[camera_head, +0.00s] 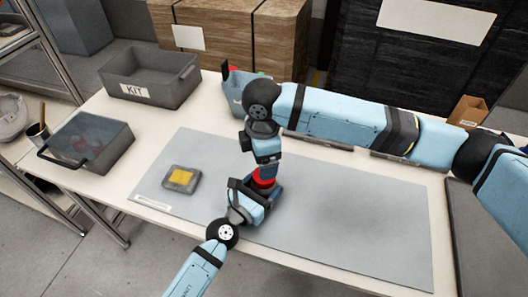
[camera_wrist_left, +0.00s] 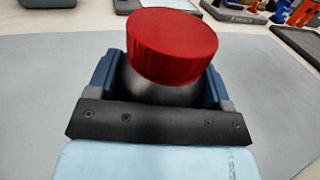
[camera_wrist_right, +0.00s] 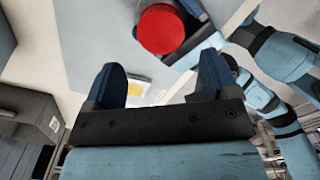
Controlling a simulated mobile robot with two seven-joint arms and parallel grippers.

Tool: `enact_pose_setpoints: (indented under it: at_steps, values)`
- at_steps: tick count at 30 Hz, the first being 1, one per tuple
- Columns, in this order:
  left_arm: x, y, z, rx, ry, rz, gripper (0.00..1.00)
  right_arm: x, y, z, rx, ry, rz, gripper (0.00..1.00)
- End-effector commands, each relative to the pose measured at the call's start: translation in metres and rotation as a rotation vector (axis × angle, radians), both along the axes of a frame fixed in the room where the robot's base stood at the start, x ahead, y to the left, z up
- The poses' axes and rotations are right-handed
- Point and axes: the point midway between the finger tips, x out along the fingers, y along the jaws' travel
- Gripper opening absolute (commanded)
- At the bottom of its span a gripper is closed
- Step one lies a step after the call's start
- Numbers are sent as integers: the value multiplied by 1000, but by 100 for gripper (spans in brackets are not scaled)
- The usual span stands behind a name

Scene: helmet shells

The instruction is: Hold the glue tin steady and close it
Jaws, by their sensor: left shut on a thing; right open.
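The glue tin (camera_wrist_left: 160,88) is a grey metal can with a ridged red lid (camera_wrist_left: 172,46) on its top; the lid also shows in the head view (camera_head: 263,177). My left gripper (camera_wrist_left: 165,75) is shut around the tin's body and holds it upright over the grey mat. Most of the body is hidden by the fingers. I cannot tell how tight the lid is. My right gripper (camera_wrist_right: 162,76) is open and empty. It is just above the lid, pointing down; in the right wrist view the lid lies beyond its fingertips, off-centre.
A grey pad with a yellow patch (camera_head: 181,178) lies on the mat (camera_head: 350,215) to the left. A KIT bin (camera_head: 150,85), a lidded grey box (camera_head: 92,140) and a blue bin (camera_head: 234,93) stand around the table's left and back. The mat's right part is clear.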

Motion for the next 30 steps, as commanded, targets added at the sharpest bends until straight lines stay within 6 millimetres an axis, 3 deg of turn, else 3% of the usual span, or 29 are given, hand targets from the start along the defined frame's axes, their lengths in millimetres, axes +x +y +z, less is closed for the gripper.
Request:
enact_pose_setpoints:
  at_steps: [6,10,23,30]
  values:
    - [0,0,0,0,0,0,7,1,-2,14,-6,-3,392,80]
    - [0,0,0,0,0,0,7,0,-3,17,-7,1,524,80]
    - [0,0,0,0,0,0,7,0,-3,17,-7,5,577,80]
    - [0,0,0,-1,-1,0,7,0,-3,-5,-7,7,576,80]
